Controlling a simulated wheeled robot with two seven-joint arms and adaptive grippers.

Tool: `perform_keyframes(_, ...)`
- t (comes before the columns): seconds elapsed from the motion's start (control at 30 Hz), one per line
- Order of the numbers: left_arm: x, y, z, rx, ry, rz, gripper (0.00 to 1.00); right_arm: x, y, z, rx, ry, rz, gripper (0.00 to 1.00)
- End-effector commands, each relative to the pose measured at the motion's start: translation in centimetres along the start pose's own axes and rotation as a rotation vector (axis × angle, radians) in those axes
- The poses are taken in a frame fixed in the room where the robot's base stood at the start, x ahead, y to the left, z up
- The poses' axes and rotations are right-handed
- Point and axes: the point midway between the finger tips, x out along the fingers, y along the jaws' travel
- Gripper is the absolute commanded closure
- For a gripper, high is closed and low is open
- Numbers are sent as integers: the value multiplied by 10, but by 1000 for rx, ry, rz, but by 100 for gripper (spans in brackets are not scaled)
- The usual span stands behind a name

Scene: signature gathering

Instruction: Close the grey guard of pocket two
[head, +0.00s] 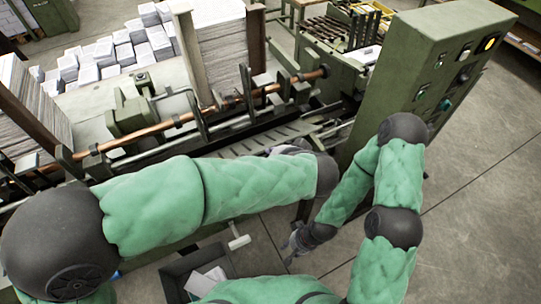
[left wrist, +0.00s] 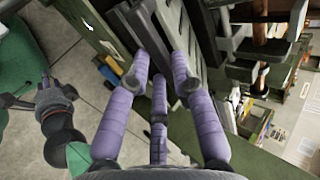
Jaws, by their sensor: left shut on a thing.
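My left arm reaches across the green gathering machine. Its gripper (head: 287,149) is low at the machine's front, mostly hidden behind my forearm in the head view. In the left wrist view, the purple fingers of my left gripper (left wrist: 160,78) are shut around a dark grey bar (left wrist: 170,38), which looks like part of a grey guard. I cannot tell which pocket it belongs to or how far it is closed. My right gripper (head: 298,240) hangs over the floor, apart from the machine. It also shows in the left wrist view (left wrist: 44,96), too small to tell its opening.
A green control cabinet (head: 425,75) with buttons stands right of the grippers. A copper-coloured shaft (head: 165,126) runs along the machine. Paper stacks (head: 222,45) stand behind it. A dark bin (head: 174,270) with paper sits at the front. Floor is clear at the right.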

Motion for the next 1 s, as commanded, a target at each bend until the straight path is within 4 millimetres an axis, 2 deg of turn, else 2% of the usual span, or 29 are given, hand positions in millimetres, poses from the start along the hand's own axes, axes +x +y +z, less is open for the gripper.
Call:
perform_keyframes(0.03, 8, 13, 0, 2, -1, 4, 100, 12, 4, 0, 0, 0, 0, 64)
perform_keyframes(0.53, 54, 90, 1, 2, -3, 4, 100, 76, 27, -3, 0, 0, 0, 64)
perform_keyframes(0.57, 54, 90, 1, 1, -3, 4, 96, 75, 27, -3, 0, 0, 0, 64)
perform_keyframes(0.67, 49, 85, 1, -1, -2, 3, 68, 70, 25, -3, 0, 0, 0, 64)
perform_keyframes(1.0, 48, 85, 0, 0, -1, 3, 67, 70, 25, -3, 0, 0, 0, 64)
